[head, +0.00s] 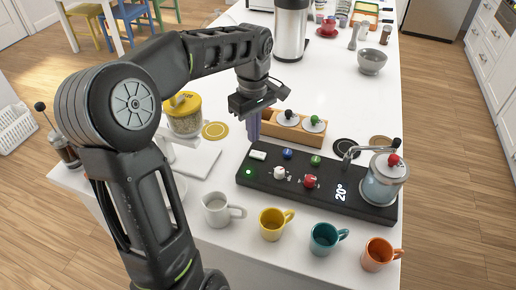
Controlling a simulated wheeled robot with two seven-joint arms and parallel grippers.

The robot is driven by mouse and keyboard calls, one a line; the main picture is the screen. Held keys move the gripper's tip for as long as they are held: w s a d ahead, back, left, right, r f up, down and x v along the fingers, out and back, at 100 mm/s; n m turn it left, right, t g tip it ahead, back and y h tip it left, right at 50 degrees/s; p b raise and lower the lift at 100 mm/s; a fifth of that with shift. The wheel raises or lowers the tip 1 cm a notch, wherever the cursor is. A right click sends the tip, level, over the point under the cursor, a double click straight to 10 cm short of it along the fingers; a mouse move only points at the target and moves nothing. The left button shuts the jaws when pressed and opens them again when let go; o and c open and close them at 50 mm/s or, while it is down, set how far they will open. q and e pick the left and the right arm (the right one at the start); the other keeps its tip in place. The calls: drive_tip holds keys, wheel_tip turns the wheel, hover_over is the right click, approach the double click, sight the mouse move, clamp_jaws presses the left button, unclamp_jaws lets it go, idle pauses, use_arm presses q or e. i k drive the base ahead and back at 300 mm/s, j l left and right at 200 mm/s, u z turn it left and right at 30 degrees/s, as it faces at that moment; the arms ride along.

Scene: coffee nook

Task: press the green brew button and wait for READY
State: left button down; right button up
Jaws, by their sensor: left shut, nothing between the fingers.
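A black control panel (352,203) lies on the white counter. It has a small glowing green spot (249,172) at its left end and a small green-topped control (316,160) near its back edge; I cannot tell which is the brew button. The panel's display (340,192) reads 20°. My left gripper (254,138) is shut and empty, pointing down behind the panel's left end in the picture, apart from both green parts as far as I can tell. My right gripper is out of view.
A glass vessel with a red-knobbed lid (381,184) stands at the panel's right end. White (215,210), yellow (271,224), teal (324,238) and orange (377,253) mugs line the front. A wooden rack (283,132) sits behind.

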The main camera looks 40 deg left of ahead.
sight(315, 160)
drive_tip(key=k, duration=1)
